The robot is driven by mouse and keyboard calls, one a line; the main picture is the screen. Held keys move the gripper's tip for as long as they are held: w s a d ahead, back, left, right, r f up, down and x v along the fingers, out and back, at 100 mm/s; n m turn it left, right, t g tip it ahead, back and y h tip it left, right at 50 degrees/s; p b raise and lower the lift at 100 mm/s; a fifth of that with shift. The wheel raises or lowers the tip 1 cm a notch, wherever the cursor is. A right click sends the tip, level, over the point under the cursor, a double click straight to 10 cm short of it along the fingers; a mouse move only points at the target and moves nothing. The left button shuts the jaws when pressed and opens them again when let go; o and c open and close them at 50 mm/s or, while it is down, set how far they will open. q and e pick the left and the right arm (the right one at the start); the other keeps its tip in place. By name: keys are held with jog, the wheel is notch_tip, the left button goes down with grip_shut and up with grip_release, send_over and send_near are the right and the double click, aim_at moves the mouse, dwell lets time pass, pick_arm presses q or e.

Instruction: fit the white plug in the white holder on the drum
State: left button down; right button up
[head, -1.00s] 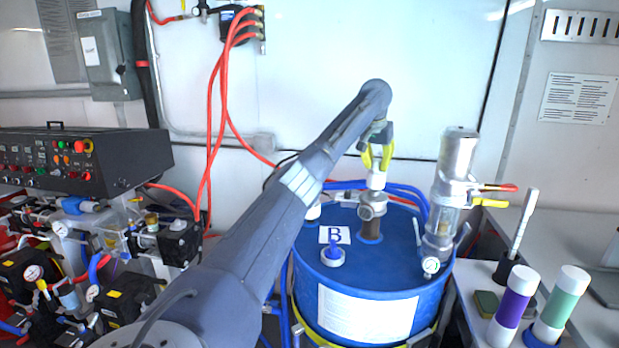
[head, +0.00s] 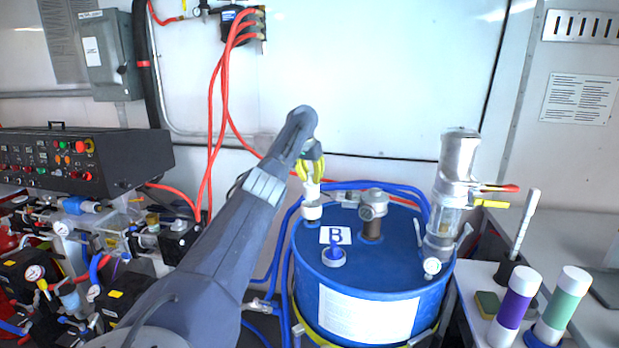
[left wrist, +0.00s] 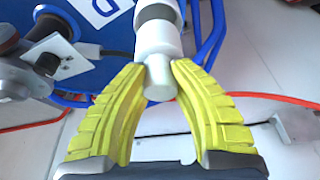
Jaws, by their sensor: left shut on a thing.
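My left gripper (head: 310,172) has yellow fingers and is shut on the white plug (head: 312,190), upright over the drum's back left part. The white holder (head: 312,211) stands on the blue drum (head: 387,268), directly below the plug in the head view. In the left wrist view, the fingertips (left wrist: 158,72) grip the plug's narrow end, and its wider white body (left wrist: 157,40) points away toward the holder. A grey band shows beyond that body. I cannot tell whether the plug's lower end is inside the holder or just above it. My right gripper is not in view.
A metal fitting (head: 373,207) stands on the drum just right of the holder. A tall metal cylinder with a gauge (head: 455,195) stands at the drum's right. Blue hoses (head: 408,192) run behind. A control box (head: 85,160) stands at the left.

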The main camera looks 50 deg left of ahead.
aim_at(311, 193)
pick_arm(q)
jog(key=shift+f, duration=2.8)
jog(key=shift+f, duration=0.7)
jog(key=c, duration=1.5)
grip_release()
jog(key=shift+r, duration=0.1)
jog(key=shift+v, duration=5.45)
jog(key=shift+s, duration=0.1)
